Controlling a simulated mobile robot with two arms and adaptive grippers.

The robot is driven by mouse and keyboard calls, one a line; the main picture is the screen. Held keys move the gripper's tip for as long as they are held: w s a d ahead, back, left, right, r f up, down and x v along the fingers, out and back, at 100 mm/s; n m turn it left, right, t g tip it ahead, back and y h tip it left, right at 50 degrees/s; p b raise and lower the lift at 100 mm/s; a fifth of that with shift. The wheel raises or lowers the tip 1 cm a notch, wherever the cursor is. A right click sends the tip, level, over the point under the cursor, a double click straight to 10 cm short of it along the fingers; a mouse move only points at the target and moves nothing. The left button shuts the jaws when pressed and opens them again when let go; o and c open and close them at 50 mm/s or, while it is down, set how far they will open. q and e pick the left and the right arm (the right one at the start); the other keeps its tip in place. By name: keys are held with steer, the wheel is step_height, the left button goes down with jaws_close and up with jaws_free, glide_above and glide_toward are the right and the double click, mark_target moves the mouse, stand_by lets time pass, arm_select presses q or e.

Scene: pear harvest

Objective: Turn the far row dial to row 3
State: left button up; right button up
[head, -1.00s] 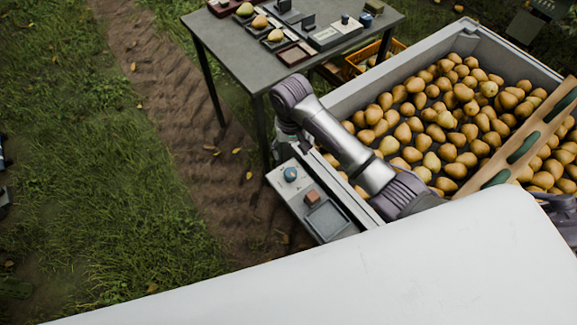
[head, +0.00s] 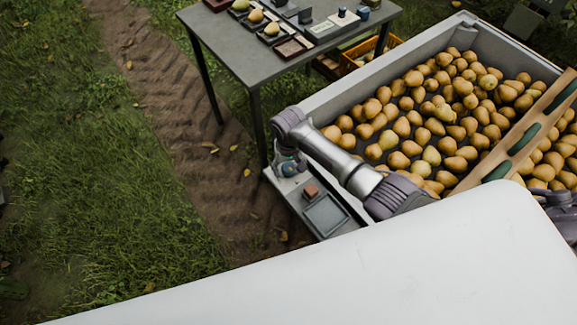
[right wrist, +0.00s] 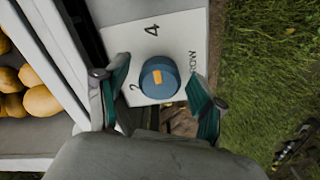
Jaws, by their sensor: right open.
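The row dial (right wrist: 160,79) is a round blue knob with an orange mark on its top. It sits on a pale panel (right wrist: 181,35) printed with a 4, a 2 and the word ROW. My right gripper (right wrist: 158,82) is open, with one green-lined finger on each side of the dial and gaps visible to both. Which number the orange mark points at is hard to tell; no 3 shows. In the head view my right gripper (head: 288,165) is over the outer end of the panel box (head: 295,191) and mostly hides the dial. My left gripper is not in view.
A large grey bin (head: 328,100) of pears with a wooden divider (head: 537,127) lies beside the panel. A reddish block (head: 311,191) and a dark recessed tray (head: 325,214) are on the same panel box. A grey table (head: 235,47) stands behind. Grass and soil lie to the left.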

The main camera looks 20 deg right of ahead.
steer(key=c, duration=1.1)
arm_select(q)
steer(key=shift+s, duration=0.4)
arm_select(e)
steer(key=shift+c, duration=0.2)
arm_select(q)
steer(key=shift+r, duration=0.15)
arm_select(e)
steer(key=n+p, duration=0.2)
steer(key=shift+r+n, duration=0.15)
steer(key=shift+n, duration=0.15)
steer(key=n+p, duration=0.1)
steer(key=n, duration=0.1)
steer(key=shift+n, duration=0.4)
steer(key=n+p, duration=0.1)
steer(key=n, duration=0.2)
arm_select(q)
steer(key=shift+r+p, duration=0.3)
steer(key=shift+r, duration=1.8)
arm_select(e)
steer(key=shift+f+n, duration=0.2)
steer(key=shift+n, duration=1.4)
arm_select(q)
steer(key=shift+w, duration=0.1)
